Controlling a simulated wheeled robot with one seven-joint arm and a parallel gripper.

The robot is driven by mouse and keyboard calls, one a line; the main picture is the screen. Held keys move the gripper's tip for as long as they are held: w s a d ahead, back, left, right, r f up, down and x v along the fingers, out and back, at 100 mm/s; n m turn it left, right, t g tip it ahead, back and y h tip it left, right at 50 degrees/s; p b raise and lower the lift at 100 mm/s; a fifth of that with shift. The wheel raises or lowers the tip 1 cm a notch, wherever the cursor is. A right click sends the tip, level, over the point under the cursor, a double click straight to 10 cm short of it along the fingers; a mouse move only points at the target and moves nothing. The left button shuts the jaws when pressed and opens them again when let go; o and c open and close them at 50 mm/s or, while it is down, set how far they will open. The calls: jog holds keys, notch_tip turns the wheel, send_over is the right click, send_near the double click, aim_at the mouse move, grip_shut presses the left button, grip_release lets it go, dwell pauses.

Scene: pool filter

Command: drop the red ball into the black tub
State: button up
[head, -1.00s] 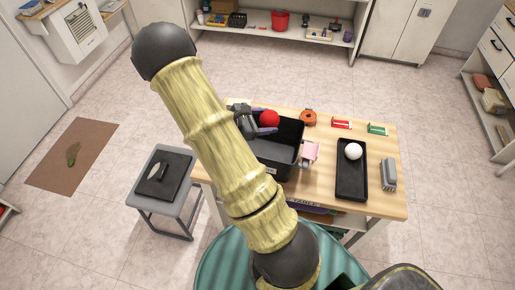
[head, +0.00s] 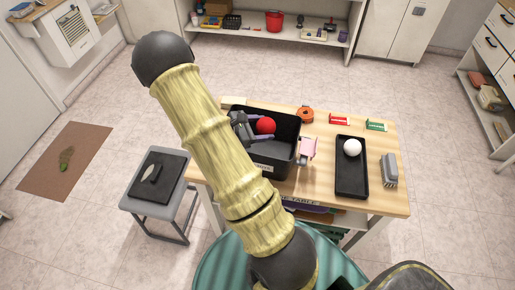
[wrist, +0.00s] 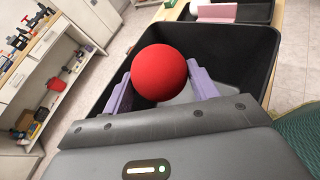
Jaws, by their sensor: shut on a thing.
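The red ball (head: 265,126) is held between the purple fingers of my gripper (head: 255,129). In the wrist view the ball (wrist: 159,72) sits between the two fingertips (wrist: 160,88), which are shut on it. The black tub (head: 289,158) stands on the wooden table, and its rim (wrist: 262,32) surrounds the ball in the wrist view. The ball appears over or inside the tub's opening; its exact height above the floor of the tub is hard to tell.
A pink block (head: 308,147) is at the tub's right side. A black tray (head: 351,180) with a white ball (head: 352,147) lies further right, beside a grey object (head: 389,170). An orange item (head: 305,115) and red (head: 339,119) and green (head: 376,124) boxes lie along the back.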

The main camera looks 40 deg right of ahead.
jog(key=shift+f, duration=0.45)
jog(key=o, duration=1)
jog(key=shift+o, duration=0.2)
jog(key=b+v, duration=0.1)
jog(key=v, duration=1.6)
jog(key=shift+r+b, duration=0.15)
jog(key=shift+b, duration=0.2)
jog(key=shift+a, duration=0.15)
